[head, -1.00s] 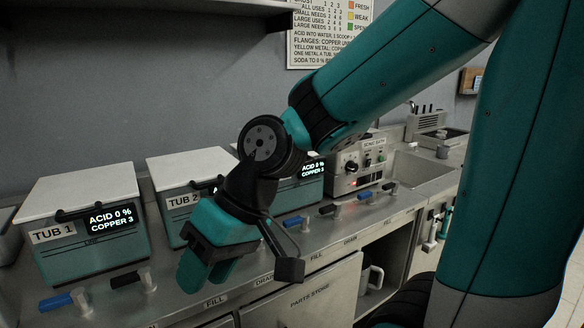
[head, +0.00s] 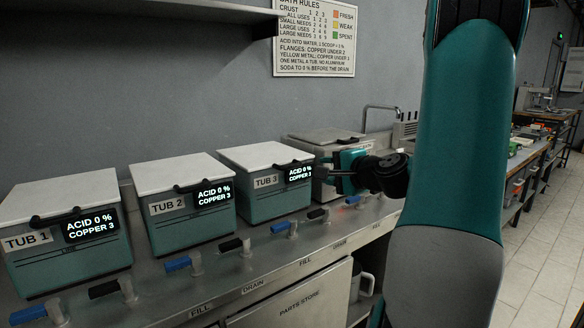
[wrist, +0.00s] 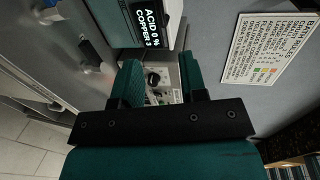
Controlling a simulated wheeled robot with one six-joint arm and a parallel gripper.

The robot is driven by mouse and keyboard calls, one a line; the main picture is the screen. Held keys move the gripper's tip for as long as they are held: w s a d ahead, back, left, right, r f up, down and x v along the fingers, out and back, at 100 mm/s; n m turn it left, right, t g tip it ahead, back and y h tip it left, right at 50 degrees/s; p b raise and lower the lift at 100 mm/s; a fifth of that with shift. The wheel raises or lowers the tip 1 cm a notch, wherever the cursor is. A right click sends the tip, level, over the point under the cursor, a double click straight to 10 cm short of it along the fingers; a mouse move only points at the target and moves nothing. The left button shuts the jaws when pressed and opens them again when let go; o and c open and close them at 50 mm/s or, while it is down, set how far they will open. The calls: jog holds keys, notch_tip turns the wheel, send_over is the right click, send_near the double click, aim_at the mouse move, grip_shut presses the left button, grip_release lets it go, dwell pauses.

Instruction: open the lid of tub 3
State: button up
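Tub 3 (head: 262,202) is a teal box with a white lid (head: 262,155), which lies shut. A black handle (head: 287,166) runs along the lid's front edge, above a display reading acid 0 %, copper 3. My gripper (head: 328,172) is at the right of tub 3, near the display, with its fingers pointing left. In the wrist view my gripper (wrist: 160,65) shows two teal fingers apart with nothing between them. A display (wrist: 152,22) with the same text is just beyond the fingertips there. Contact with the tub cannot be told.
Tub 2 (head: 190,222) and tub 1 (head: 70,260) stand to the left, lids shut. Blue and black valve handles (head: 178,263) line the counter's front. The sonic bath (head: 318,140) stands right of tub 3, partly behind my arm. A shelf (head: 190,12) overhangs at upper left.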

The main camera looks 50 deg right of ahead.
aim_at(294, 167)
jog(key=p+x, duration=0.4)
jog(key=x, duration=1.1)
jog(key=shift+w+a+f, duration=0.1)
jog(key=shift+w+f, duration=0.05)
jog(key=shift+w, duration=0.1)
jog(key=shift+c, duration=0.5)
grip_shut()
